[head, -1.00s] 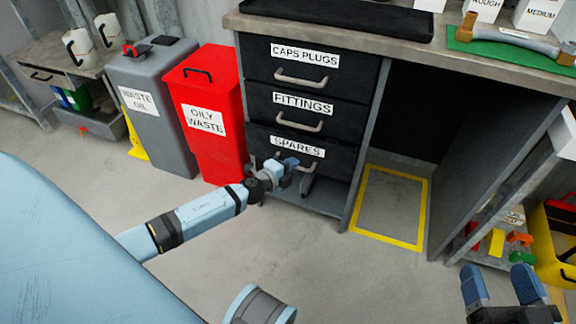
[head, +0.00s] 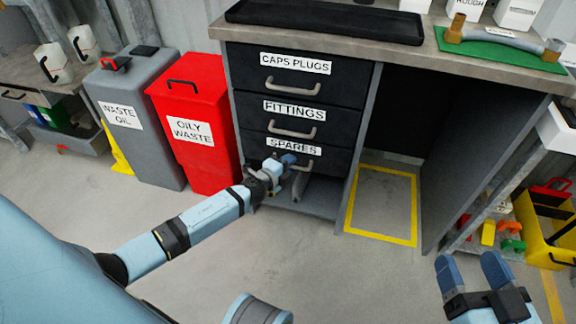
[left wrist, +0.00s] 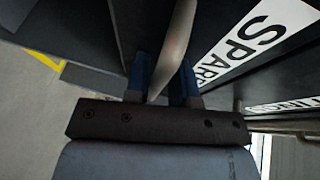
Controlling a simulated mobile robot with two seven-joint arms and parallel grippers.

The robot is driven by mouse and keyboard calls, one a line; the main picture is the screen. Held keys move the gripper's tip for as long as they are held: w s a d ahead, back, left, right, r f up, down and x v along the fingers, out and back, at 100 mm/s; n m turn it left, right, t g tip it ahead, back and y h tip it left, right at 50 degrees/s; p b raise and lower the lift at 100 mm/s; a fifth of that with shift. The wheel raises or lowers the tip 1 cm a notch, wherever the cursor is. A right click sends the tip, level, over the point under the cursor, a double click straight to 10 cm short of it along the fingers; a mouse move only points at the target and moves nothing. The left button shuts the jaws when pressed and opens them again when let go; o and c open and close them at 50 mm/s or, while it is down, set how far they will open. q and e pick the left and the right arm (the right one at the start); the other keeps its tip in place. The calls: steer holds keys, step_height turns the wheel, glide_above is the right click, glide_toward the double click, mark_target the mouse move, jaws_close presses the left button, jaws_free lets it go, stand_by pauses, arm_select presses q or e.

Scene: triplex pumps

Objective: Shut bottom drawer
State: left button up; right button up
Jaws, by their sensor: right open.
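The bottom drawer, labelled SPARES (head: 294,147), is the lowest of three dark drawers under the bench. Its front looks nearly in line with the drawers above; any small gap is hard to judge. My left gripper (head: 288,163) is at its handle (head: 307,166). In the left wrist view the curved grey handle (left wrist: 176,45) runs between the two blue fingers of my left gripper (left wrist: 163,85), which sit close on both sides of it. The SPARES label (left wrist: 245,45) shows beside them. My right gripper (head: 476,275) is open and empty above the floor at lower right.
The FITTINGS drawer (head: 297,122) and CAPS PLUGS drawer (head: 293,78) are above. A red oily waste bin (head: 193,95) and a grey waste oil bin (head: 135,145) stand left. A yellow-outlined floor area (head: 382,205) lies right of the drawers, with clear floor in front.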

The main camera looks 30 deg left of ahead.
arm_select(q)
steer(key=shift+o, duration=0.7)
steer(key=shift+d, duration=0.15)
steer(key=shift+s, duration=0.55)
steer(key=p+v, duration=0.2)
steer(key=v, duration=1)
steer(key=shift+s+r, duration=0.15)
steer(key=shift+s, duration=0.15)
arm_select(e)
steer(key=shift+s+a+f+m+g, duration=0.2)
steer(key=shift+s+a+m+g, duration=0.3)
steer(key=shift+m, duration=0.3)
steer(key=shift+s+d+r, duration=0.1)
steer(key=shift+d+r, duration=0.05)
steer(key=shift+r, duration=0.05)
steer(key=shift+s+f, duration=0.1)
